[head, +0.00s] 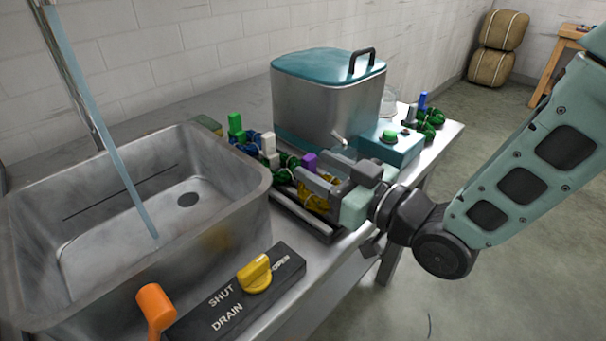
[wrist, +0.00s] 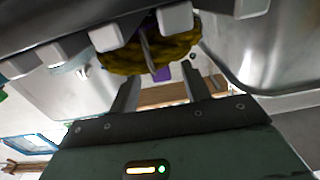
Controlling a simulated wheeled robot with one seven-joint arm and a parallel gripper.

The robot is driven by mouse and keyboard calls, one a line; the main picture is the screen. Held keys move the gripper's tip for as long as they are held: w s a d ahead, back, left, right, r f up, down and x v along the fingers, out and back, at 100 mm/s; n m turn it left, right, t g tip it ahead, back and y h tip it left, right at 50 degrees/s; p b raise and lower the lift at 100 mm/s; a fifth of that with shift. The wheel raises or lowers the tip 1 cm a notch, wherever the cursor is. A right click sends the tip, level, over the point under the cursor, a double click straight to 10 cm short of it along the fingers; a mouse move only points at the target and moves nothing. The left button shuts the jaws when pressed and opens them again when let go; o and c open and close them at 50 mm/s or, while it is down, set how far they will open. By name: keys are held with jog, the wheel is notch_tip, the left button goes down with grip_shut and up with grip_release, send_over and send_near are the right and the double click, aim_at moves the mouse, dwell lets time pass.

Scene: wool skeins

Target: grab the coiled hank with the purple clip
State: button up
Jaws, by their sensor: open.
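The purple clip (head: 310,161) stands up among the hanks on the counter beside the sink. A mustard-yellow coiled hank (head: 313,198) lies just below it in the head view, partly hidden by my gripper. My gripper (head: 322,179) is open and reaches in from the right, close to this hank. In the wrist view the yellow hank (wrist: 150,57) spans the top middle, with the purple clip (wrist: 162,74) showing small under its edge. Both lie roughly in line with the gap between my fingertips (wrist: 160,88). I cannot tell whether the fingers touch the hank.
Other hanks with a green clip (head: 236,125) and a white clip (head: 268,142) lie to the left. A metal sink (head: 265,180) is nearer left. A teal-lidded steel tank (head: 325,105) and a teal box (head: 395,148) stand behind. Another hank has a blue clip (head: 422,101).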

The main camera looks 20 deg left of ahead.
jog(key=shift+w+a, duration=0.1)
jog(key=shift+a, duration=0.15)
grip_shut()
jog(key=shift+r, duration=0.1)
